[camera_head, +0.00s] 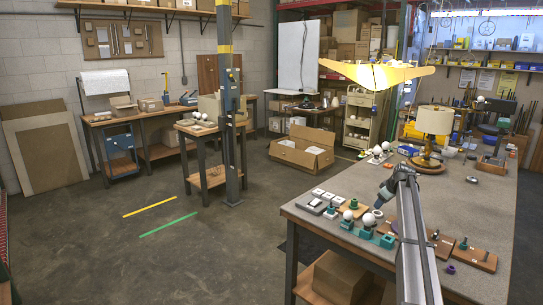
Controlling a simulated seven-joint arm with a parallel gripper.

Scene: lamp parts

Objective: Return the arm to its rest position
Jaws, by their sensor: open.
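My grey arm reaches up from the bottom right over the workbench (455,205). My gripper (382,197) is at its far end, pointing down and left above the lamp parts. It is small in the picture; it is open and nothing shows held in it. Under and around it are teal holders, one with a white bulb (368,219), and another white bulb (348,215) to its left. A pale ring-shaped part (378,213) lies just below the gripper. A brown board (470,252) with small parts lies to the right. My arm hides part of the bench.
A lamp with a cream shade (434,120) stands farther back on the bench. White and grey blocks (318,202) lie near the left edge. An open cardboard box (302,150) is on the floor. The middle of the bench right of my arm is mostly clear.

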